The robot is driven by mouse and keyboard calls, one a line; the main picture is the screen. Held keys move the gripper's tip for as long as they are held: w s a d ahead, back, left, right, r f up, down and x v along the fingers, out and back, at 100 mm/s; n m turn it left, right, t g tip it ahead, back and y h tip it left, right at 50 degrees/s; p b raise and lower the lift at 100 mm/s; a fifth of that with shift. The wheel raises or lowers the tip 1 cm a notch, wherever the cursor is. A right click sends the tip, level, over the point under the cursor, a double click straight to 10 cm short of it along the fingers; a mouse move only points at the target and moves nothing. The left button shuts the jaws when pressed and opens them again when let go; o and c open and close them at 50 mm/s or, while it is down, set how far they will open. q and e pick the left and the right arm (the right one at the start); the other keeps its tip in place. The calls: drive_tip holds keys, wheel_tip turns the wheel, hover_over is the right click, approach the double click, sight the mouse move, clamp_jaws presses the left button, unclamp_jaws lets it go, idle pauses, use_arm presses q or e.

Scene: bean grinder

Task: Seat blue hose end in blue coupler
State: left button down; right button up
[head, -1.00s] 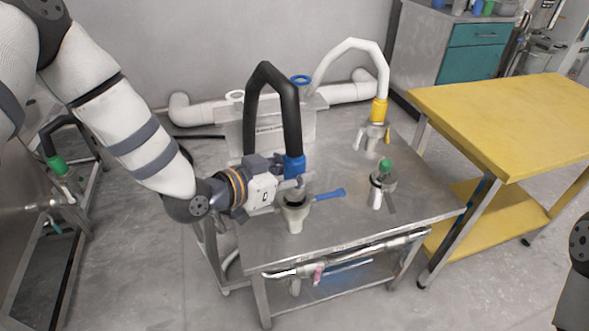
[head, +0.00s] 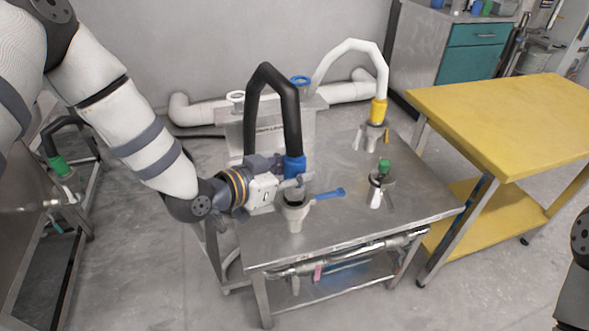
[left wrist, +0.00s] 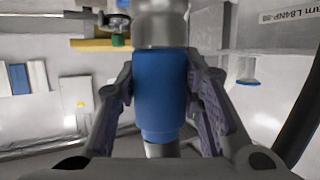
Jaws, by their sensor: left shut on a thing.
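The blue hose end (head: 294,167) hangs at the lower end of a thick black hose (head: 272,75). My left gripper (head: 297,184) is shut on it from the left. The left wrist view shows the blue hose end (left wrist: 160,95) upright between the two fingers of my left gripper (left wrist: 160,80). The blue coupler (head: 295,218), a pale body with a blue lever (head: 330,193) pointing right, stands on the steel table directly below. The hose end is above or at its mouth; the fingers hide the joint, so I cannot tell whether they touch. My right gripper is out of view.
The steel table (head: 340,225) also bears a yellow-collared coupler with a white hose (head: 380,70) and a green-capped coupler (head: 383,180). A yellow table (head: 500,115) stands at the right. The table top between the couplers is clear.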

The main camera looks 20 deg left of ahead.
use_arm(q)
drive_tip(key=shift+f+b, duration=0.75)
drive_tip(key=shift+f, duration=1.4)
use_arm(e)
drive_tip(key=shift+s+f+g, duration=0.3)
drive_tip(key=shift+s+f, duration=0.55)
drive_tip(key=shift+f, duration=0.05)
use_arm(q)
drive_tip(key=c, duration=1)
unclamp_jaws()
drive_tip(key=shift+f, duration=0.1)
drive_tip(key=v, duration=1.2)
